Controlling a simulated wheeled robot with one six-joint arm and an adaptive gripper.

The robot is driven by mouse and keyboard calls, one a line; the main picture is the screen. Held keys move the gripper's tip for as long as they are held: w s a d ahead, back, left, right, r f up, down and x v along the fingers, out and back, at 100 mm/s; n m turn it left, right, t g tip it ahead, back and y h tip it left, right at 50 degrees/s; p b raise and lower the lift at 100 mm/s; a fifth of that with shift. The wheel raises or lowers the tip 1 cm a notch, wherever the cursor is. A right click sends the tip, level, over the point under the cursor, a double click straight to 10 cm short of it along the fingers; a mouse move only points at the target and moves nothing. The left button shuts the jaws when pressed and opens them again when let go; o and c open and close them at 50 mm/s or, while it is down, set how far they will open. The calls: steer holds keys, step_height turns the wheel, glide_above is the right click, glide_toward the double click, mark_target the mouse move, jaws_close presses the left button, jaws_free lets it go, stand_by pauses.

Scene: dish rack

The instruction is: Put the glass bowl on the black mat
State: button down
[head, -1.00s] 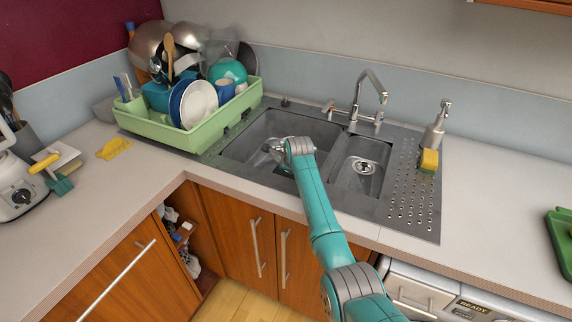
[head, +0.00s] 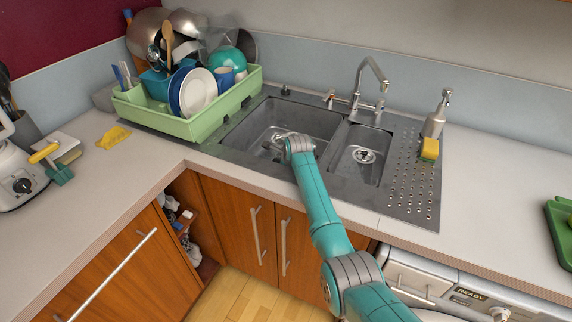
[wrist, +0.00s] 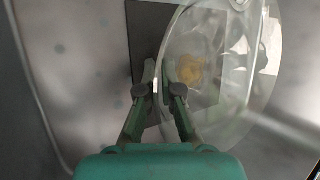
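The clear glass bowl (wrist: 235,90) fills the right of the wrist view, tilted, with a yellowish patch seen through it. My gripper (wrist: 160,75) has its two fingers close together on the bowl's left wall, one on each side of the glass. In the head view my gripper (head: 280,147) reaches down into the large left sink basin. The bowl is hard to make out there. A dark flat rectangle, seemingly the black mat (wrist: 143,30), lies behind the fingers and bowl in the wrist view. The bowl partly covers it; whether they touch is unclear.
The basin (head: 300,118) has walls close around my gripper. A green dish rack (head: 185,128) full of dishes stands to the left. The faucet (head: 362,90) rises behind. A soap dispenser (head: 435,115) and yellow sponge (head: 429,150) stand right. The right counter is mostly clear.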

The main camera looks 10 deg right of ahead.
steer(key=shift+f, duration=0.1)
steer(key=c, duration=1.2)
jaws_free()
steer(key=shift+c, duration=0.2)
steer(key=shift+f, duration=0.1)
steer(key=shift+f, duration=0.1)
steer(key=shift+s, duration=0.1)
steer(key=v, duration=1.2)
steer(key=shift+c, duration=0.2)
